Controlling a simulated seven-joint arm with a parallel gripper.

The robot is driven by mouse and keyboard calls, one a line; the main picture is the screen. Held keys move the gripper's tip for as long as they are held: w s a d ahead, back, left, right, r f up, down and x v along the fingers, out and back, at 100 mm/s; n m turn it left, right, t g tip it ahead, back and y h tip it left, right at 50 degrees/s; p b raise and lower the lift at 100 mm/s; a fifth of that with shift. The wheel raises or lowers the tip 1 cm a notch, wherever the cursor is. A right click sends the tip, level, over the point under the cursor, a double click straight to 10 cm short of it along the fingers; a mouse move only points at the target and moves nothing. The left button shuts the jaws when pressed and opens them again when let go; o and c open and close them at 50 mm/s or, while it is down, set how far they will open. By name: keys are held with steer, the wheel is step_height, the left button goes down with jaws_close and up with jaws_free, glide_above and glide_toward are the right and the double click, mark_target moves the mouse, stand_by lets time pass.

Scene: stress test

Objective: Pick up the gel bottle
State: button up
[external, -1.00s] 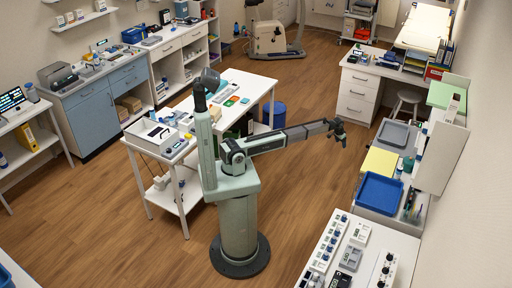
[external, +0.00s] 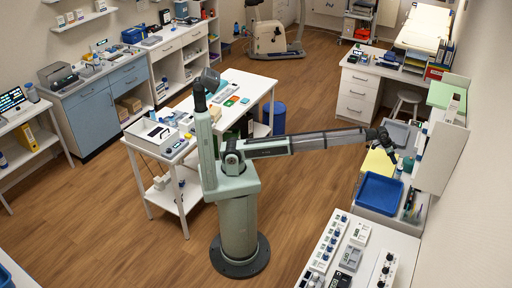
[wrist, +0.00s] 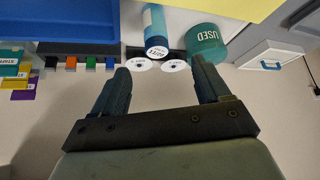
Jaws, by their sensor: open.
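My gripper (external: 391,156) is open and empty above the counter at the right, near the yellow pad and the small containers. In the wrist view its two fingers (wrist: 161,66) are spread apart with nothing between them. A blue cylinder with a pale end (wrist: 154,28) stands just beyond the fingers, roughly in line with the gap; it may be the gel bottle, but its label is not clearly readable. A teal container marked USED (wrist: 206,43) is right beside it. In the external view, small containers (external: 408,165) sit close to my gripper, partly hidden by it.
A blue tray (external: 380,192) and a yellow pad (external: 377,166) lie on the counter. A grey tray (external: 396,134) is behind them. A white upright panel (external: 440,160) bounds the counter's right side. White discs (wrist: 174,66) show near the bottle in the wrist view.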

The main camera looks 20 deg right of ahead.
mark_target(401, 171)
steer(key=x, duration=0.5)
steer(key=s+x, duration=0.1)
steer(key=x, duration=0.2)
steer(key=shift+s+d, duration=0.15)
steer(key=shift+x, duration=2.65)
steer(key=shift+d, duration=0.1)
steer(key=c, duration=1.2)
steer(key=shift+r, duration=5.1)
